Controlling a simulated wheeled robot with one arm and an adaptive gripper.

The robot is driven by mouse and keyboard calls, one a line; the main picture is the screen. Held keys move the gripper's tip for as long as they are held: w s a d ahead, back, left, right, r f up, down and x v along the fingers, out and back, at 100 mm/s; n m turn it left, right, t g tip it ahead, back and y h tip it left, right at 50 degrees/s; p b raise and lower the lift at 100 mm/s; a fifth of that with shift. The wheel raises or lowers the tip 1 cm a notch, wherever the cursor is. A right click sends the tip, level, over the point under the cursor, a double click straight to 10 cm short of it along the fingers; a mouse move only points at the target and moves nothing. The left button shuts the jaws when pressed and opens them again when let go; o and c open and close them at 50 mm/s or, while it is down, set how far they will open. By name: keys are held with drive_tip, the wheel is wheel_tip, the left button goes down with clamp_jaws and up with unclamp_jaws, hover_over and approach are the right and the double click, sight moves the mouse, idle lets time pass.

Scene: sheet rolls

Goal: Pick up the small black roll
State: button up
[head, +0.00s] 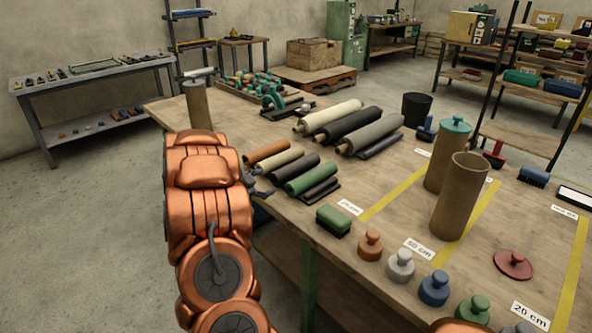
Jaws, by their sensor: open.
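The small black roll (296,171) lies on the wooden table (408,172) in a row of small rolls. A beige roll (277,159) lies on its far-left side and a green roll (311,178) on its near-right side. My gripper (266,187) is at the table's left edge, close to the near ends of the small rolls. It is open and looks empty. My orange arm hides part of it, and the gap between the fingers and the black roll is too small to judge.
Larger cream, black and grey rolls (372,132) lie behind. An orange-brown roll (266,151) ends the small row. A green brush (333,221), knobbed weights (370,244) and upright brown tubes (460,197) stand to the right. A brown tube (197,106) stands at the back left.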

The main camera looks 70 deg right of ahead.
sight(274, 179)
drive_tip(key=shift+w+f+p+x, duration=0.15)
drive_tip(key=shift+p+x, duration=0.25)
drive_tip(key=shift+x, duration=1.15)
drive_tip(key=shift+w+f+p+x, duration=0.1)
drive_tip(key=shift+w+p+x, duration=0.2)
drive_tip(key=shift+x, duration=1.3)
drive_tip(key=shift+s, duration=0.1)
drive_tip(key=shift+r, duration=0.1)
clamp_jaws()
